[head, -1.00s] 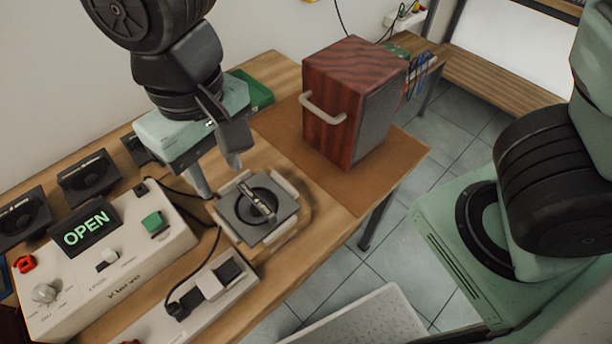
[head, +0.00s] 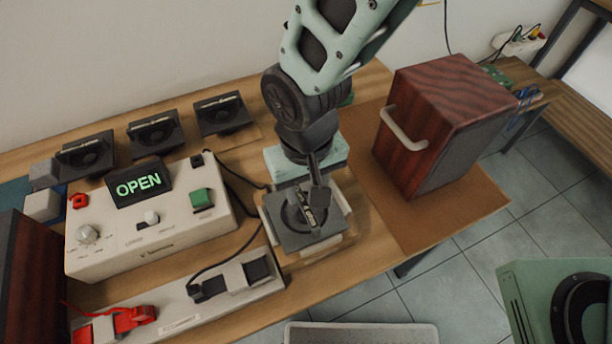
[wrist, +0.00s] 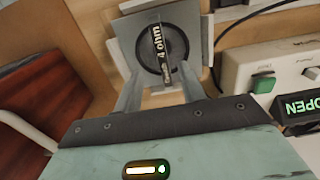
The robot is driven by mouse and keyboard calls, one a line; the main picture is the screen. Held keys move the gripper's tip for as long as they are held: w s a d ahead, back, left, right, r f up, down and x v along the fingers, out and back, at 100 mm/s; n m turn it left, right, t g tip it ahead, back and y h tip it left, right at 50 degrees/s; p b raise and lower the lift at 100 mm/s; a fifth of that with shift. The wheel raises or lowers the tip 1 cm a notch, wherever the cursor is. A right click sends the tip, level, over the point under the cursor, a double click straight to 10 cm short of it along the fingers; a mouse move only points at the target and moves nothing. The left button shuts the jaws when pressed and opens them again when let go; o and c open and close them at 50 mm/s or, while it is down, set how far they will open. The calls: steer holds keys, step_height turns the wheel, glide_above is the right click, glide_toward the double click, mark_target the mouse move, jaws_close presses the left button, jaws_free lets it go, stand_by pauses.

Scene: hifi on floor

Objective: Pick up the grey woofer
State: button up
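The grey woofer (head: 290,238) has a square grey frame, a round dark cone and a raised bar across it. It sits flat in a wooden cradle with pale side blocks (head: 340,203). In the wrist view the woofer (wrist: 133,30) is straight ahead, and its bar reads "4 ohm". My gripper (head: 316,190) is just above the woofer, pointing down. In the wrist view my gripper (wrist: 161,82) has its two fingers apart, with the lower end of the bar seen between them. I cannot tell whether the fingers touch anything.
A white control box (head: 150,235) with an "OPEN" display stands left of the cradle. Several black woofers (head: 153,133) line the back. A wooden speaker cabinet (head: 440,120) with a pale handle stands right on a brown mat (head: 450,215). A cable runs close to the cradle.

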mark_target(304, 204)
steer(key=shift+s+a+f+p, duration=0.1)
steer(key=shift+f+p, duration=0.1)
steer(key=shift+f, duration=1.4)
steer(key=shift+a+f+p, duration=0.1)
steer(key=shift+f+p, duration=0.1)
steer(key=shift+f, duration=1.4)
steer(key=shift+f, duration=0.25)
steer(key=shift+c, duration=0.3)
jaws_close()
